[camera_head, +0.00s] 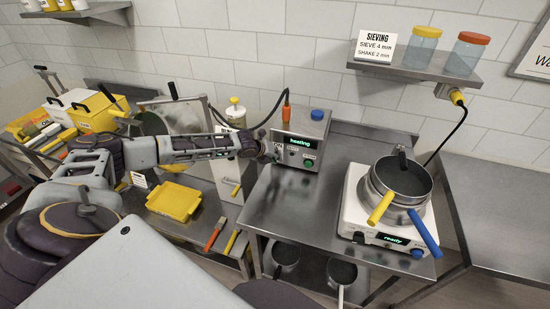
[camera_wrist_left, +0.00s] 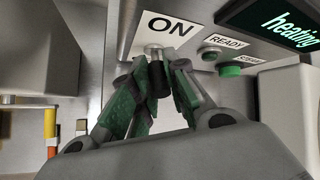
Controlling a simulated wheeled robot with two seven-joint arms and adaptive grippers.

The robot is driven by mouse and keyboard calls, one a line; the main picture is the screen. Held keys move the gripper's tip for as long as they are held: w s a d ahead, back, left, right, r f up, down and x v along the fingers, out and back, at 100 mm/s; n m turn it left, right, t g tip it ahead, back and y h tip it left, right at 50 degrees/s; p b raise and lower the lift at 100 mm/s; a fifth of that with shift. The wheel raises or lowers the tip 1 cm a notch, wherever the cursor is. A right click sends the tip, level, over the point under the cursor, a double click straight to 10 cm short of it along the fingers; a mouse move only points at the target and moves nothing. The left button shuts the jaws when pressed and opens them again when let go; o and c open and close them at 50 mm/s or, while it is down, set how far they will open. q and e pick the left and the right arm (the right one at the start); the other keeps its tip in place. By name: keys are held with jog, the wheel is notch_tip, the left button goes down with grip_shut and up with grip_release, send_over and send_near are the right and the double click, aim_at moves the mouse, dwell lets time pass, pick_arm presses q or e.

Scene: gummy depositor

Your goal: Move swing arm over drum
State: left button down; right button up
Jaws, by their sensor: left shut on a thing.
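My left gripper (camera_head: 268,150) reaches the left side of the front of a grey control box (camera_head: 312,126) whose display reads "heating". In the left wrist view the left gripper (camera_wrist_left: 155,85) has its green-padded fingers closed around a dark knob or lever (camera_wrist_left: 158,78) with a metal base, just below the "ON" label (camera_wrist_left: 166,30). A round metal drum-like part (camera_head: 152,124) stands behind my left forearm, which hides much of it. An orange-tipped piece (camera_head: 286,97) on a dark cable stands beside the control box; I cannot tell whether it belongs to a swing arm. My right gripper is not in view.
A hot plate (camera_head: 351,218) reading "ready" carries stacked pots with yellow and blue handles on the right of the steel table (camera_head: 262,205). A yellow tray (camera_head: 173,201) lies on the lower left bench. A wall shelf (camera_head: 420,68) holds jars. The table between box and hot plate is clear.

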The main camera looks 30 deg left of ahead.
pick_arm(q)
jog(key=shift+w+r, duration=0.1)
jog(key=shift+r, duration=0.05)
dwell(0.5)
jog(key=c, duration=1.4)
grip_release()
jog(key=shift+s+a+r, duration=0.15)
jog(key=shift+s+r, duration=0.3)
jog(key=shift+s, duration=0.1)
jog(key=shift+v, duration=5.3)
jog(key=shift+w, duration=0.1)
